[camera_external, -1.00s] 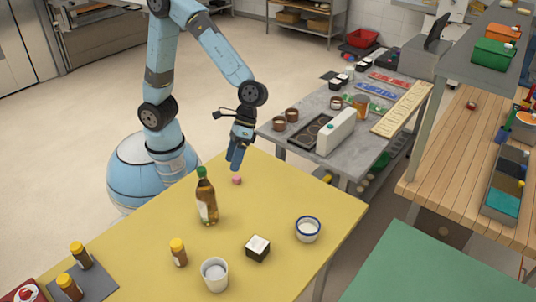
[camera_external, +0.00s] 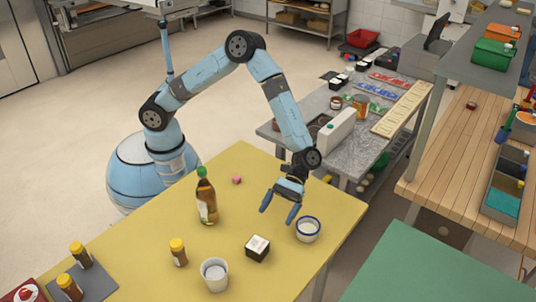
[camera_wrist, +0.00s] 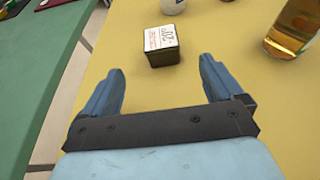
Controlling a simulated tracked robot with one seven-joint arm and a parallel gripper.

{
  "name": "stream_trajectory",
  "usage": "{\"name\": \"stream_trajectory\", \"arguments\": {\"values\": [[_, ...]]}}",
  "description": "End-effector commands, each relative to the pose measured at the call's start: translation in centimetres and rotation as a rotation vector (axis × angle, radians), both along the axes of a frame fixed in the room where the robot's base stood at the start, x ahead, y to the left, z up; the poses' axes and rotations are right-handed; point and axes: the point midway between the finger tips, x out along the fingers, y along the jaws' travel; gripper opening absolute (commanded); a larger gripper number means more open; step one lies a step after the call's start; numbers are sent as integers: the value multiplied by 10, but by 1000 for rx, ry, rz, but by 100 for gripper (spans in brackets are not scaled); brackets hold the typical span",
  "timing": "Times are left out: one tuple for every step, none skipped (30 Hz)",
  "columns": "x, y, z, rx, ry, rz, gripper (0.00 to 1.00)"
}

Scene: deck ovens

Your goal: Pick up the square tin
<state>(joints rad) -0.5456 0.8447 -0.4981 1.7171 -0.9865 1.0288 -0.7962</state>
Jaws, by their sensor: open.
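The square tin (camera_external: 257,248) is a small dark box with a white label on top. It stands on the yellow table (camera_external: 130,240) near its front edge. In the wrist view the tin (camera_wrist: 161,46) lies ahead of the fingers, roughly midway between them and beyond their tips. My gripper (camera_external: 279,208) is open and empty above the table, behind the tin and left of the white bowl. Its two blue fingers also show in the wrist view (camera_wrist: 160,75), with bare yellow surface between them.
A blue-rimmed white bowl (camera_external: 308,230) stands close to my right finger. A bottle with a green cap (camera_external: 206,200), a white cup (camera_external: 215,274) and a yellow-capped jar (camera_external: 178,252) stand left of the tin.

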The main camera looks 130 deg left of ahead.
Motion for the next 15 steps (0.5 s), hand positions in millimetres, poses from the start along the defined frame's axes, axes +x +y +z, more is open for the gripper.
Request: {"name": "stream_trajectory", "arguments": {"values": [[2,1,-3,-9,7,7,94],[3,0,-3,-13,8,10,94],[3,-1,-4,-16,11,12,94],[4,-3,-5,-17,12,12,94],[4,-6,-6,-18,12,12,94],[5,-11,-8,-19,12,12,94],[5,-15,-10,-18,13,11,94],[5,-20,-12,-18,13,11,94],[6,-27,-15,-18,13,10,94],[7,-32,-17,-18,14,9,94],[7,-36,-19,-18,12,9,94],[8,-43,-21,-17,12,9,94],[9,-48,-23,-17,12,9,94],[9,-52,-25,-17,12,9,94],[10,-58,-28,-17,12,10,94]]}}
